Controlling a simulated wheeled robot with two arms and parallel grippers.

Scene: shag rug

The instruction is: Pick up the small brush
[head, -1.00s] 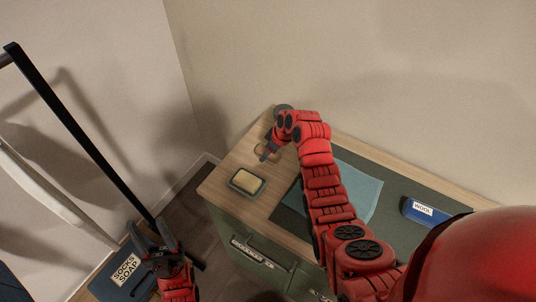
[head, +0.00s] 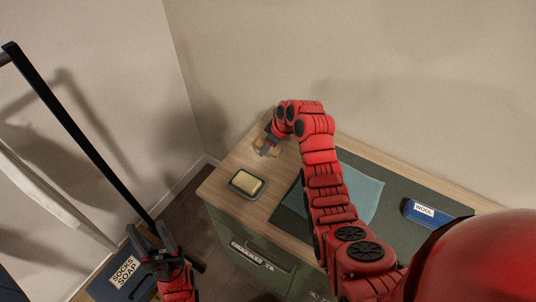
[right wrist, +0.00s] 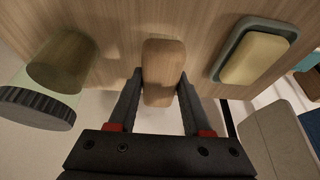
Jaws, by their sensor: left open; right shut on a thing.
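The small brush (right wrist: 163,65) is a rounded, pale wooden block in the right wrist view. My right gripper (right wrist: 161,82) is shut on it, with one finger against each long side. In the head view, my right gripper (head: 266,149) is low at the far left end of the wooden top, and only bits of the brush show around its fingers. The bristles are hidden, and I cannot tell whether the brush touches the top. My left gripper (head: 150,238) is open and empty, above a dark box at the lower left.
A soap bar in a grey dish (head: 234,189) sits close in front of my right gripper. A glass jar with a ridged grey lid (right wrist: 35,108) stands on the brush's other side. A blue cloth (head: 357,190) and a box labelled WOOL (head: 425,212) lie further right.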

